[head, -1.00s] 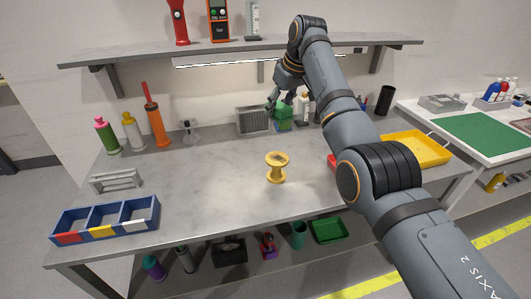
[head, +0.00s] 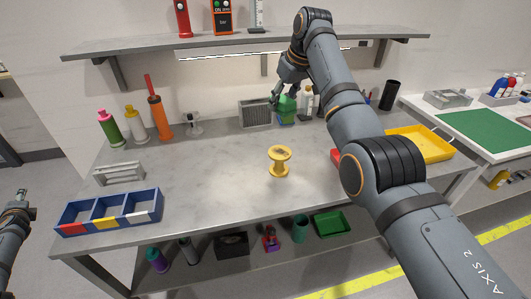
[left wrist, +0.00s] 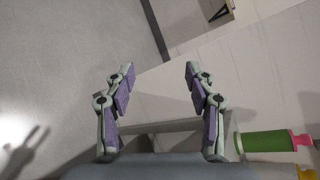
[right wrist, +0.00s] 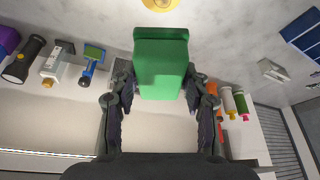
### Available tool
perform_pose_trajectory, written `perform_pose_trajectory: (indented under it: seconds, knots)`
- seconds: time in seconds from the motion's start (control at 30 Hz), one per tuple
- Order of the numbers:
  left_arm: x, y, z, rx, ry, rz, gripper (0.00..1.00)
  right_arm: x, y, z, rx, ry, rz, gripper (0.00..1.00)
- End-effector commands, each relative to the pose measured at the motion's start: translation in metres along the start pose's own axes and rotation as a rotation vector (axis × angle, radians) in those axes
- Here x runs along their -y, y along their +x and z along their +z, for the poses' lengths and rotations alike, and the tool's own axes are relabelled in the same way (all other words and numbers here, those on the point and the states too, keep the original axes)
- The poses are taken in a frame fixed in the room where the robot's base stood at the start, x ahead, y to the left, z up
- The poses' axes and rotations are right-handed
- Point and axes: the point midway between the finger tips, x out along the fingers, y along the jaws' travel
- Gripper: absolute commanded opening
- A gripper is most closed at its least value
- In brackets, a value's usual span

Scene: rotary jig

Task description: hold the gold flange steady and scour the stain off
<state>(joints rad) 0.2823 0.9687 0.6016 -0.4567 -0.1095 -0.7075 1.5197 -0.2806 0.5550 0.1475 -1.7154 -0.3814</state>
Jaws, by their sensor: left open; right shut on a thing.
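The gold flange (head: 279,162), a spool shape, stands upright on the grey bench, with a small dark patch (head: 281,150) on its top face. Its edge shows at the top of the right wrist view (right wrist: 160,4). My right gripper (head: 277,98) is shut on a green block (head: 287,104) at the back of the bench, behind the flange. The block (right wrist: 161,65) fills the space between the fingers in the right wrist view. I cannot tell whether it is clear of the bench. My left gripper (head: 21,194) is open and empty, left of the bench; its spread fingers show in the left wrist view (left wrist: 160,78).
A blue divided bin (head: 108,222) and a grey rack (head: 120,172) are at the left. Several bottles (head: 136,125) stand at the back left. A grey vented box (head: 255,113) is beside the green block. A yellow tray (head: 420,146) is at the right. Bench around the flange is clear.

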Motion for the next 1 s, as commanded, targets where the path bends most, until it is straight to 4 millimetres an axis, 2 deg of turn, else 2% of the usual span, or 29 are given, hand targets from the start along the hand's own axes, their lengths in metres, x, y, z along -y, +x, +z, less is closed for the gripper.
perform_pose_trajectory:
  seconds: [0.03,0.2,0.27,0.3,0.33,0.4,0.57,0.6,0.67,0.8,0.87,1.0]
  knots:
    - [0.031,0.002,0.02,0.034,0.115,-0.04,0.55,0.0,0.0,0.0,0.0,0.0,0.0,0.1]
    - [0.131,-0.004,0.085,0.187,0.576,-0.14,0.55,0.0,0.0,0.0,0.0,0.0,0.0,0.1]
    - [0.168,-0.011,0.102,0.251,0.75,-0.171,0.55,0.0,0.0,0.0,0.0,0.0,0.0,0.1]
    - [0.195,-0.016,0.102,0.287,0.872,-0.203,0.55,0.0,0.0,0.0,0.0,0.0,0.0,0.1]
    - [0.214,-0.019,0.091,0.301,0.954,-0.237,0.55,0.0,0.0,0.0,0.0,0.0,0.0,0.1]
    - [0.236,-0.025,0.044,0.28,1.053,-0.32,0.55,0.0,0.0,0.0,0.0,0.0,0.0,0.1]
    - [0.261,-0.043,-0.065,0.176,1.096,-0.496,0.55,0.0,0.0,0.0,0.0,0.0,0.0,0.1]
    - [0.266,-0.05,-0.092,0.148,1.097,-0.539,0.55,0.0,0.0,0.0,0.0,0.0,0.0,0.1]
    - [0.274,-0.063,-0.132,0.107,1.098,-0.604,0.55,0.0,0.0,0.0,0.0,0.0,0.0,0.1]
    - [0.292,-0.103,-0.22,0.013,1.093,-0.757,0.55,0.0,0.0,0.0,0.0,0.0,0.0,0.1]
    - [0.3,-0.124,-0.256,-0.024,1.088,-0.822,0.55,0.0,0.0,0.0,0.0,0.0,0.0,0.1]
    - [0.319,-0.183,-0.333,-0.109,1.066,-0.973,0.55,0.0,0.0,0.0,0.0,0.0,0.0,0.1]
